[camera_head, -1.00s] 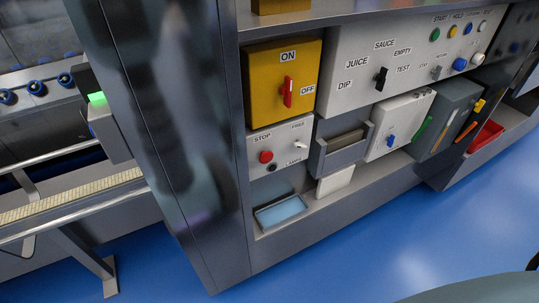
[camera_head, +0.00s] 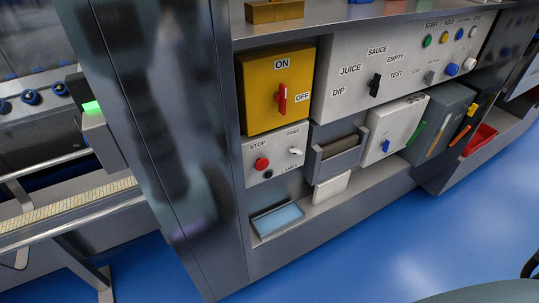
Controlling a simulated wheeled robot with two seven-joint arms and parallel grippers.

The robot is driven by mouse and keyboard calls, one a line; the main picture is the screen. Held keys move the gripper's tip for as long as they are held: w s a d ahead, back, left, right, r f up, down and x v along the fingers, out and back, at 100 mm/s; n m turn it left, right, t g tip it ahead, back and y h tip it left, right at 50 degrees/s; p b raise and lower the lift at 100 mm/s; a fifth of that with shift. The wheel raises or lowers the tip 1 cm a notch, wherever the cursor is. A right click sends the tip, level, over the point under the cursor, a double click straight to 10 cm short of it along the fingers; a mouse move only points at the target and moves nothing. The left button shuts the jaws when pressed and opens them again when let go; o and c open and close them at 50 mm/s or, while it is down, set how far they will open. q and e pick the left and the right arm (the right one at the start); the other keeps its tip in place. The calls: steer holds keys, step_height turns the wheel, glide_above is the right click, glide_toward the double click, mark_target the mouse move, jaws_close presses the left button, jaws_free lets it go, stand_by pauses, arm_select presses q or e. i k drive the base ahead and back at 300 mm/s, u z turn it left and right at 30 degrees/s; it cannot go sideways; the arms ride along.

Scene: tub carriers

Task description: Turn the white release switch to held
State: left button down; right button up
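The white release switch (camera_head: 296,151) is a small white lever on a light panel (camera_head: 279,171), just below the label FREE. Its tip points sideways to the right; the label for its other position cannot be made out. A red STOP button (camera_head: 261,163) and a small dark knob (camera_head: 267,174) sit left of and below the switch on the same panel. Neither of my grippers is in view, and nothing touches the switch.
Above is a yellow box (camera_head: 258,92) with a red ON/OFF handle (camera_head: 282,99). A grey tray holder (camera_head: 335,150) stands out right of the panel. A blue-topped tray (camera_head: 277,218) lies on the shelf below. Blue floor (camera_head: 370,235) is open in front.

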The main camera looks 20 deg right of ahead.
mark_target(293, 150)
steer(key=u, duration=0.35)
steer(key=k, duration=0.4)
steer(key=u, duration=1)
steer(key=i, duration=0.35)
steer(key=z, duration=1.05)
steer(key=i, duration=0.8)
steer(key=z, duration=0.9)
